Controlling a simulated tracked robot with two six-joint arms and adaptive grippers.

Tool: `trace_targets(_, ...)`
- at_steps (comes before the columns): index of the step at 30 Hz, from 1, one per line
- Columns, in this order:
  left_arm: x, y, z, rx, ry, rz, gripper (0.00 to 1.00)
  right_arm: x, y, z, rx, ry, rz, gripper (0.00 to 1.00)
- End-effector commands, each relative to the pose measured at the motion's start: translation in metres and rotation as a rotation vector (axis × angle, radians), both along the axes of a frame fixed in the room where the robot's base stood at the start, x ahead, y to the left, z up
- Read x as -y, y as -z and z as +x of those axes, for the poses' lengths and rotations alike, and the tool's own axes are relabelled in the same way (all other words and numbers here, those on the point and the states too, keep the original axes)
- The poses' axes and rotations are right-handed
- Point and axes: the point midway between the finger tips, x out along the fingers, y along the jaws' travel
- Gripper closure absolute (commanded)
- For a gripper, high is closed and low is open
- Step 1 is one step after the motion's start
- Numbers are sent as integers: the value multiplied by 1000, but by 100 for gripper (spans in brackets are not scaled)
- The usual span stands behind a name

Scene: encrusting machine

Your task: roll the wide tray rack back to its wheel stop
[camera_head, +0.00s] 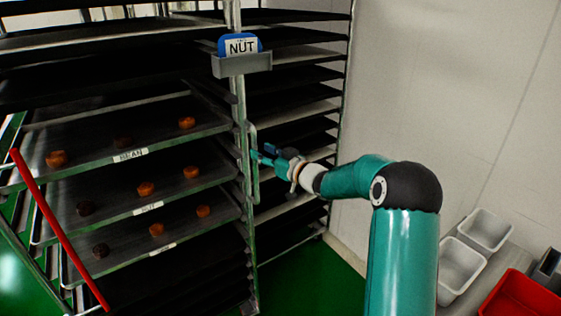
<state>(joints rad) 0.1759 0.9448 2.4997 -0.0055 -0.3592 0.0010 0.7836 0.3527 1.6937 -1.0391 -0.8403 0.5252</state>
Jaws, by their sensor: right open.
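The wide tray rack (239,105) fills the left and middle of the view, a metal frame with many dark trays. An upright handle (252,180) is on its near post. My right gripper (259,155) is open at this handle, its fingertips reaching to the bar. I cannot tell whether the bar lies between the fingers or only beside them. The rack's wheels are out of view, and I see no wheel stop. My left gripper is not in view.
A blue NUT card (239,45) sits in a grey holder on the post. Several round pieces lie on the labelled trays (215,176). A red bar (58,228) slants at left. White bins (461,268) and a red crate (520,298) are at lower right. A pale wall (440,90) stands behind.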

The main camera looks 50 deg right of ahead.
Motion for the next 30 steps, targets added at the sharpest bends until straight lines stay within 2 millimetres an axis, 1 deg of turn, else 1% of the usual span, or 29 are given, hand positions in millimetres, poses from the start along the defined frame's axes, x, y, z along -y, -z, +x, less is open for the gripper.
trace_targets(1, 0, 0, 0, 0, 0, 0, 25, 0, 0, -13, -1, 4, 0, 57)
trace_targets(6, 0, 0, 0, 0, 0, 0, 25, -3, 0, -47, -1, 4, 0, 57)
trace_targets(9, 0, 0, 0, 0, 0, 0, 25, -4, 0, -62, -1, 4, 0, 57)
trace_targets(12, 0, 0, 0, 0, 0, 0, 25, -6, 1, -72, -1, 3, 1, 57)
trace_targets(17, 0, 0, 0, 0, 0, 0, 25, -7, 1, -79, -1, 1, 0, 57)
trace_targets(30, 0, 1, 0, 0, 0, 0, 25, -7, 1, -78, 0, 0, 0, 57)
